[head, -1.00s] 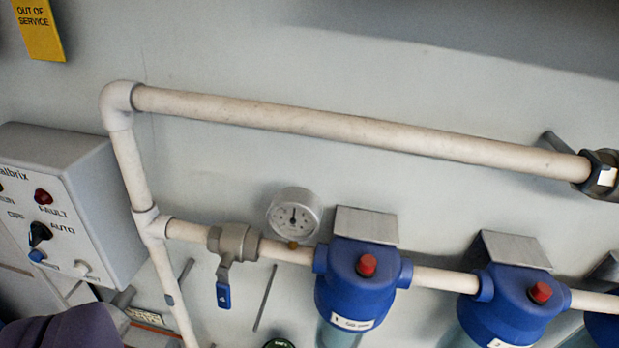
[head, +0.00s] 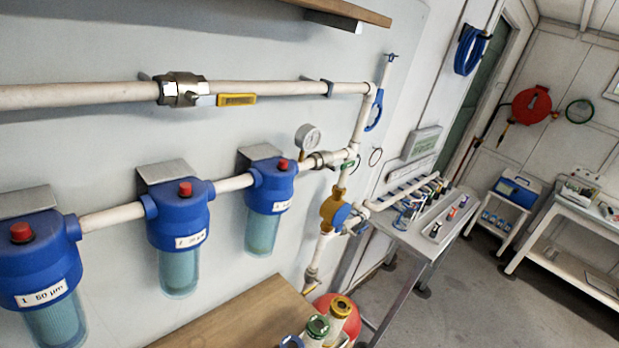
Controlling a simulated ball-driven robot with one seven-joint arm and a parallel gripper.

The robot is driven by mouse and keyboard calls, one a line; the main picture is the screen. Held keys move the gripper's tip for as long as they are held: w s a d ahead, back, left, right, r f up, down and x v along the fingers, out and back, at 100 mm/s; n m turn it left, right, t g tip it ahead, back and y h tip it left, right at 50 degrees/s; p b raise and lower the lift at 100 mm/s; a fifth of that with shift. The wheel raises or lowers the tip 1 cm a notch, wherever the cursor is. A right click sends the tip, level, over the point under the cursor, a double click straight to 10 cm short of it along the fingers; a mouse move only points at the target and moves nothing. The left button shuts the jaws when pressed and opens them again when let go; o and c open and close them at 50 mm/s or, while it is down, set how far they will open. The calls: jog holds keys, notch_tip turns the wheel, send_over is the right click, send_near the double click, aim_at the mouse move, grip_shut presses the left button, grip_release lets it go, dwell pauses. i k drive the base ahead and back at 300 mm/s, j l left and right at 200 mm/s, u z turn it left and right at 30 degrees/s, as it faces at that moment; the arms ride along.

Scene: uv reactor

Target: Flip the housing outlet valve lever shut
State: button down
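Three blue filter housings with red buttons hang on the lower white pipe: the left one (head: 38,262), the middle one (head: 178,220) and the right one (head: 268,190). Just right of the right housing, below the gauge, is a small metal valve (head: 326,159), at the housings' outlet side. A small green piece (head: 348,165) beside it looks like its lever grip, roughly along the pipe; it is too small to be sure. My gripper is not in view.
A bypass pipe (head: 60,96) above carries a metal valve (head: 183,90) with a yellow lever (head: 237,99) lying along it. A pressure gauge (head: 308,138) stands above the outlet valve. A wooden top (head: 235,318) and colour-ringed pieces (head: 318,326) are below. Open floor lies right.

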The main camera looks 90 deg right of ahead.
aim_at(347, 165)
jog(key=k+j+z, duration=0.15)
jog(key=z, duration=0.35)
jog(key=k+z, duration=0.2)
jog(key=z, duration=0.3)
jog(key=k+z, duration=0.2)
jog(key=z, duration=0.95)
jog(key=i+l, duration=0.4)
jog(key=i+l+z, duration=0.1)
jog(key=i+l, duration=0.25)
jog(key=i, duration=0.2)
